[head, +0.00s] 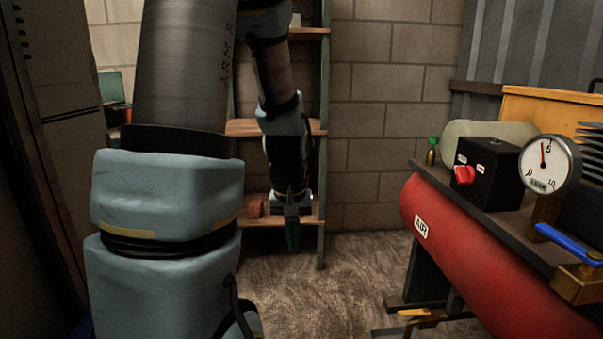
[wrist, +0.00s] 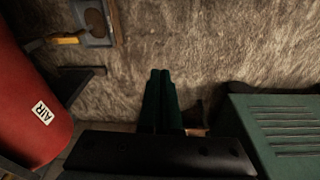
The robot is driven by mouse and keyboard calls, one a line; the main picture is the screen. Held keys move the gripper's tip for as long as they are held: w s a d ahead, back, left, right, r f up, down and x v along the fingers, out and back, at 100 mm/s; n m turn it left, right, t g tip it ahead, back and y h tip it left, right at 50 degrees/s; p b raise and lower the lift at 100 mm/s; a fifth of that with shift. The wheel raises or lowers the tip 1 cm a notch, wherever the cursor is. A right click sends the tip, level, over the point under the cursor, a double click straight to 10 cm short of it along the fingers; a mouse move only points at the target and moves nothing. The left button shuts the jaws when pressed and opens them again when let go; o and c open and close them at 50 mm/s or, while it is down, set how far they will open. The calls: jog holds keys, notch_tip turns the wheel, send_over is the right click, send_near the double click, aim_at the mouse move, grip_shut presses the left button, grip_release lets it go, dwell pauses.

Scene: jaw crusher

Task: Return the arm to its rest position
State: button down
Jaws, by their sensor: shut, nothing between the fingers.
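My gripper (head: 292,236) hangs fingers down in the head view, in front of the wooden shelf rack and above the rough floor. Its two green fingers are together with nothing between them. In the wrist view my gripper (wrist: 161,73) also shows shut, pointing at bare floor. My arm comes down across the left half of the head view, with its large upper links close to the camera, and hides part of the rack.
A red air tank (head: 466,250) lies at the right, with a black switch box (head: 490,172), a pressure gauge (head: 549,164) and a blue-handled valve (head: 566,242). The shelf rack (head: 321,150) stands at the back. A dark cabinet (head: 48,130) stands at left. Floor (head: 335,280) between is clear.

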jog(key=s+a+r, duration=0.2)
jog(key=s+a, duration=0.3)
jog(key=s, duration=0.1)
notch_tip(320, 180, up, 28)
jog(key=p, duration=2.7)
jog(key=shift+w+m+p, duration=0.2)
jog(key=shift+m+p, duration=0.15)
jog(key=shift+m, duration=0.05)
jog(key=shift+f, duration=0.1)
